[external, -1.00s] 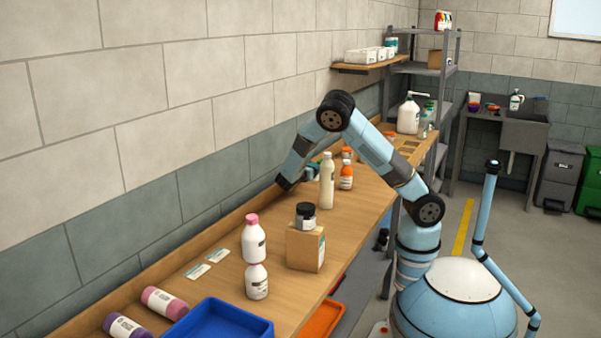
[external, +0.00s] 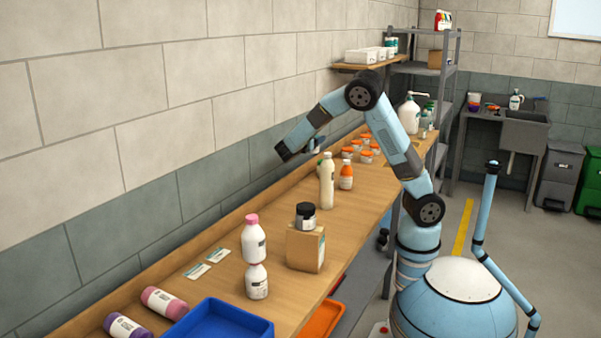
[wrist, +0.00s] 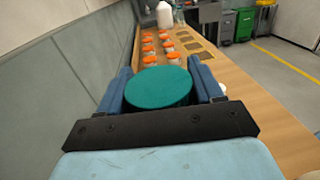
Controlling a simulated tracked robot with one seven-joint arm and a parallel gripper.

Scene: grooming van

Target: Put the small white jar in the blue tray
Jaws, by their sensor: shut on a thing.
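My gripper (wrist: 160,92) is shut on a round thing with a flat teal lid (wrist: 158,87), seen from above in the wrist view. Its body is hidden below the lid, so I cannot tell whether it is white. In the external view my gripper (external: 314,146) is above the far half of the bench, near the wall; the held thing is hardly visible there. The blue tray (external: 190,334) is at the near end of the bench, cut by the bottom edge of the external view, far from my gripper. It is out of the wrist view.
Several orange-lidded jars (wrist: 149,60) stand on the far bench. A cream bottle (external: 326,182) and orange bottle (external: 346,177) stand nearer. A dark-lidded jar (external: 306,217) sits on a cardboard box (external: 305,250).

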